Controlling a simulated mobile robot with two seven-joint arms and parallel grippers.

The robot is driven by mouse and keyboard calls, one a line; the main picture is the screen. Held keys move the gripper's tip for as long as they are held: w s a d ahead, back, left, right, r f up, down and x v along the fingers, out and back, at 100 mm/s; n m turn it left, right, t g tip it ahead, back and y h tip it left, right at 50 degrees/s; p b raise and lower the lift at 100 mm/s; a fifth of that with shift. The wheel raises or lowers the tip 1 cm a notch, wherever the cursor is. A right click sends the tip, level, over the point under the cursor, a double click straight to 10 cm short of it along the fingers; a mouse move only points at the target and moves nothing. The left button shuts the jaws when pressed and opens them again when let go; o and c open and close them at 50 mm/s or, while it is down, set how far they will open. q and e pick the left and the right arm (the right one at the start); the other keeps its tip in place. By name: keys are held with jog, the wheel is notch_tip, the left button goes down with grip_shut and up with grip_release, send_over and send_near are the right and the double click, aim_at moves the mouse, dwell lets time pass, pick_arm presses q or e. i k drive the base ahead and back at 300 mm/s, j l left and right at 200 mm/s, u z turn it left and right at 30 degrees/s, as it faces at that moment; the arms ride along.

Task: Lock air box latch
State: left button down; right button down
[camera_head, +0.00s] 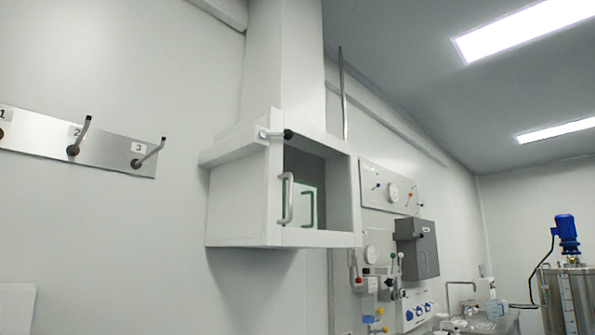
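The white air box (235,205) is mounted on the wall, in the middle of the head camera view. A latch (275,134) with a light lever and a dark knob sits at the top of its front, pointing right and roughly level. Below it is a pale upright handle (287,198). I cannot tell whether the door is fully closed. Neither of my grippers is in view.
A metal strip with numbered hooks (110,152) is on the wall at left. A gauge panel (391,190), a grey box (416,250) and valves are at right of the air box. A steel tank with a blue motor (566,233) stands far right.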

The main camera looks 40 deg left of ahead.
aim_at(288, 135)
jog(key=i+u, duration=0.2)
jog(key=u, duration=0.2)
jog(key=i+l+u, duration=0.15)
jog(key=u, duration=0.2)
